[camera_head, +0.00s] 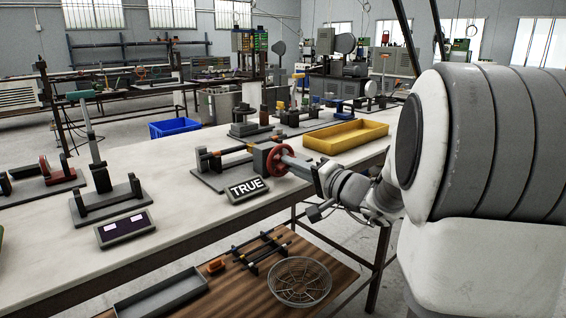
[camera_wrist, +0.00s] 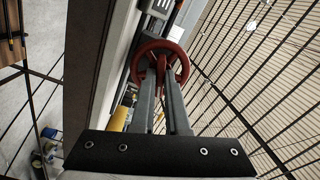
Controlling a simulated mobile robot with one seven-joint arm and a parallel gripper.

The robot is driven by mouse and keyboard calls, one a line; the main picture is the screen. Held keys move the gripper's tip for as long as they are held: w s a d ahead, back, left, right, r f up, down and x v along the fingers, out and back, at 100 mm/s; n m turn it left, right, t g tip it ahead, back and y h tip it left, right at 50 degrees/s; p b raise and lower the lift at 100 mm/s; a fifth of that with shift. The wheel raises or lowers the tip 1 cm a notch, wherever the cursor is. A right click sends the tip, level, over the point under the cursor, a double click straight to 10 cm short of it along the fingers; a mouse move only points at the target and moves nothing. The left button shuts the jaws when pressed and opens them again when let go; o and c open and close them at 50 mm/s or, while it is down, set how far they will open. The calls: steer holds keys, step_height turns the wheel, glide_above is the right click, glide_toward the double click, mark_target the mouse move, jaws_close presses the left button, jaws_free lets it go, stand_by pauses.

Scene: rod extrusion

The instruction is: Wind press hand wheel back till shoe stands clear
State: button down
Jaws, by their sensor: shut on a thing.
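The press (camera_head: 262,157) stands on the long white bench, with a horizontal bar and a flat dark base on its left. Its red hand wheel (camera_head: 270,162) faces right, toward my arm. My gripper (camera_head: 290,160) reaches the wheel from the right. In the wrist view the wheel (camera_wrist: 183,66) is a red ring straight ahead, and the two grey fingers (camera_wrist: 161,66) reach into its middle with a red part between them. My gripper is shut on the wheel. The shoe is too small to make out, so its clearance cannot be told.
A sign reading TRUE (camera_head: 247,189) stands just in front of the press. A yellow tray (camera_head: 345,139) lies behind the wheel. A tall fixture (camera_head: 100,180) and a small display (camera_head: 125,229) are to the left. A lower wooden shelf holds a wire basket (camera_head: 300,282) and a grey tray (camera_head: 160,294).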

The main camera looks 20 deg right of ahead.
steer(key=shift+n, duration=1)
steer(key=shift+n, duration=1)
steer(key=shift+n, duration=1)
steer(key=shift+n, duration=1)
